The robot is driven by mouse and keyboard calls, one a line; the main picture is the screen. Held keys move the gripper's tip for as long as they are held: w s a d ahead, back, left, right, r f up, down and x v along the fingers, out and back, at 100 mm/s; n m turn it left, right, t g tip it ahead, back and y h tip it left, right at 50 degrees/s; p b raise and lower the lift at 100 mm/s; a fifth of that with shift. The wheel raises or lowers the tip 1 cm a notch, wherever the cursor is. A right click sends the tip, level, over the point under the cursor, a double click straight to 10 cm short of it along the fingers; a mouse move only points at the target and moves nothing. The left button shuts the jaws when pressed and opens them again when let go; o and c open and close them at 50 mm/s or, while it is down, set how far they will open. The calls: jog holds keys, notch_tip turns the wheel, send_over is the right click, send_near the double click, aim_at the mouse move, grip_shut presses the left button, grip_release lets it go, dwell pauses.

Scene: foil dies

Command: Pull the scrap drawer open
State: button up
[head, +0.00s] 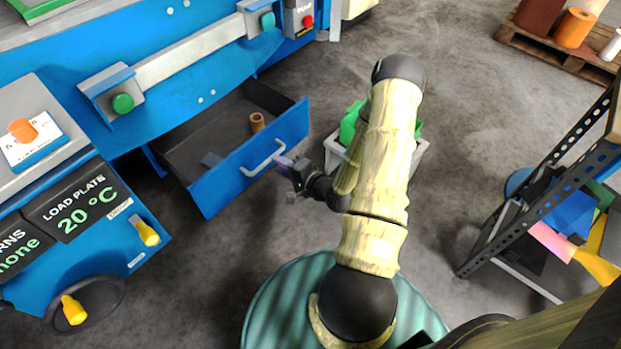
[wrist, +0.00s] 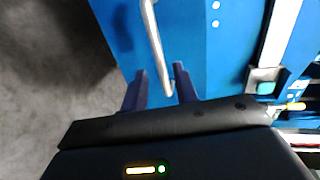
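The scrap drawer (head: 250,160) of the blue machine stands pulled out in the head view, its inside showing. My gripper (head: 288,168) is at the right end of the handle. In the wrist view my gripper (wrist: 160,72) has its two dark fingers apart. The handle (wrist: 152,35) runs down to the gap between them, and one end lies there. I cannot tell whether a finger touches it.
A grey bin (head: 333,152) with green things stands right of the drawer, partly behind my arm. A dark shelf rack (head: 545,195) is at the right. A pallet (head: 550,45) with rolls is at the back right.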

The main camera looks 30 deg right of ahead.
jog(key=p+v, duration=0.2)
jog(key=v, duration=1)
jog(key=w+a+r+n+g+h, duration=0.3)
jog(key=w+r+n+g+h, duration=0.15)
jog(key=r+n+g, duration=0.5)
jog(key=s+a+r+n+g+p, duration=0.1)
jog(key=s+a+r+n+g, duration=0.3)
jog(key=s+a+r, duration=0.5)
notch_tip(320, 180, up, 31)
jog(key=w+t+p, duration=0.1)
jog(key=p, duration=3)
jog(key=shift+w+a+n+p, duration=0.3)
jog(key=shift+a+n+p, duration=0.05)
jog(key=shift+a+n, duration=0.1)
